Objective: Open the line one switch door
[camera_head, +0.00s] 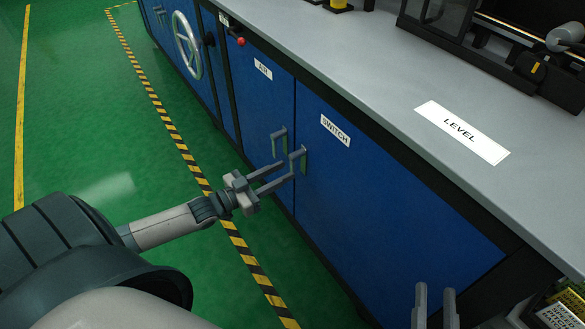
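The switch door (375,215) is a blue cabinet panel below the grey worktop, with a white SWITCH label (335,130) near its top. It looks closed. Its grey bar handle (304,160) is at its upper left edge. My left gripper (288,171) reaches in from the left, its two fingers apart and pointing at the door, with the tips just below and beside this handle. I cannot tell whether they touch it. Nothing shows between them. My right gripper (435,293) shows at the bottom right, fingers upright, apart and empty; its lower part is out of view.
A blue door labelled AIR (263,69) adjoins on the left, its handle (279,139) close to the switch handle. Farther left are a red knob (240,41) and a handwheel (187,46). The worktop (345,65) overhangs the doors. Green floor (200,262) in front is clear.

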